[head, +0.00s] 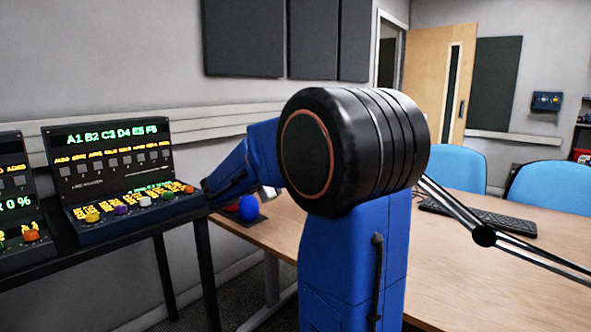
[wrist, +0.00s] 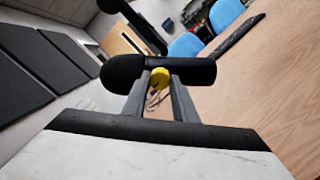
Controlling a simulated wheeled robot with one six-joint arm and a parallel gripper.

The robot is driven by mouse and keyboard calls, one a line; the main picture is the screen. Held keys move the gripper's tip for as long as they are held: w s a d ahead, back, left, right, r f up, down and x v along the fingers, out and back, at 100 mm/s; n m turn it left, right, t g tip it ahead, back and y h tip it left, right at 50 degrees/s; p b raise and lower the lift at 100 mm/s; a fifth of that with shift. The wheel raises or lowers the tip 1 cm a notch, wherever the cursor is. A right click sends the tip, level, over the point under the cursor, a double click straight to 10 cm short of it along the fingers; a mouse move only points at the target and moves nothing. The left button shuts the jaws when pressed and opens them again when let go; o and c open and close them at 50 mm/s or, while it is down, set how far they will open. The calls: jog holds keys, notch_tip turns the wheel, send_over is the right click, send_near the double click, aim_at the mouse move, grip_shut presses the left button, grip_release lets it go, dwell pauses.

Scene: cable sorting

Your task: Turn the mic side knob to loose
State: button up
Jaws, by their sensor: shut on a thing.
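The mic (wrist: 120,70) is a black cylinder with a rounded left end, lying across the middle of the wrist view. Its yellow side knob (wrist: 160,78) faces me, close to the mic's middle. My gripper (wrist: 159,84) has its two grey fingers on either side of the knob, shut on it. The knob's marking and how far it is turned cannot be read. In the head view my blue arm with its large black joint blocks the mic, the knob and the fingertips.
A metal boom arm (head: 505,249) reaches out from behind my arm at right. A keyboard (head: 475,217) lies on the wooden desk (head: 480,285). Blue chairs (head: 555,185) stand behind it. A panel with coloured knobs (head: 125,172) stands on a black table at left. A blue ball (head: 248,208) is near the desk's left edge.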

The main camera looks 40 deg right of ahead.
jog(key=o, duration=1)
jog(key=shift+o, duration=0.2)
jog(key=w+a+f, duration=0.1)
jog(key=a, duration=1.6)
jog(key=shift+w+f, duration=0.15)
jog(key=shift+w, duration=0.2)
jog(key=shift+a, duration=0.15)
